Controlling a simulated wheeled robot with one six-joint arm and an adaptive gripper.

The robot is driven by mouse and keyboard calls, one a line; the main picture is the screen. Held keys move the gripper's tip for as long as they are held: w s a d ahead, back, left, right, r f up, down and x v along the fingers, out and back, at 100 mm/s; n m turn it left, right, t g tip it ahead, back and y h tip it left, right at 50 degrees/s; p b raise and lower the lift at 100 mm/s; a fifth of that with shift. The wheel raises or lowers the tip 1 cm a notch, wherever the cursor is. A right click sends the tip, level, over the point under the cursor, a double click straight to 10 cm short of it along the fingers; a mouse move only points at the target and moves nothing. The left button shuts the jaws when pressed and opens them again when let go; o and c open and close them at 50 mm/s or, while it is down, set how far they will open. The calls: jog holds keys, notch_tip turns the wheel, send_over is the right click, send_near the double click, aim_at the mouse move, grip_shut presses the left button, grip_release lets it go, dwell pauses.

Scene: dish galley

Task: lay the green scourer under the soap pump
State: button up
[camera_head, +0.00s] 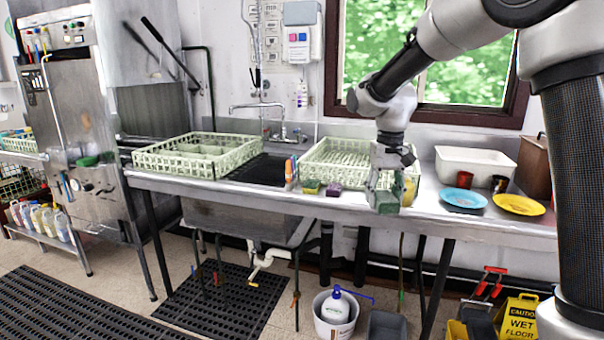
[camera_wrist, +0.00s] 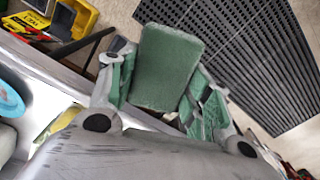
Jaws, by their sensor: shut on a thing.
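My gripper (camera_head: 382,188) is shut on the green scourer (camera_head: 388,203), in front of the counter's front edge. In the wrist view the scourer (camera_wrist: 167,67) is a flat green block between the two fingers, with the floor behind it. A white bottle (camera_head: 335,308) with a blue pump top (camera_head: 345,294) stands in a bucket (camera_head: 334,322) on the floor under the counter; it looks like the soap pump. A yellowish object (camera_head: 408,191) is partly hidden behind my gripper on the counter; I cannot tell what it is.
The steel counter (camera_head: 450,215) holds two pale green dish racks (camera_head: 195,165), (camera_head: 325,178), a white tub (camera_head: 475,160), blue and yellow plates (camera_head: 463,198), (camera_head: 519,204) and two cups. Small sponges (camera_head: 333,188) lie near the front edge. A grey bin (camera_head: 387,325) stands beside the bucket.

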jog(key=w+d+f, duration=0.2)
jog(key=d+f, duration=0.2)
jog(key=f, duration=0.4)
jog(key=w+d+f, duration=0.2)
jog(key=d+f, duration=0.2)
jog(key=f, duration=0.4)
jog(key=s+f, duration=0.5)
jog(key=shift+d+f+m, duration=0.35)
jog(key=shift+m, duration=0.05)
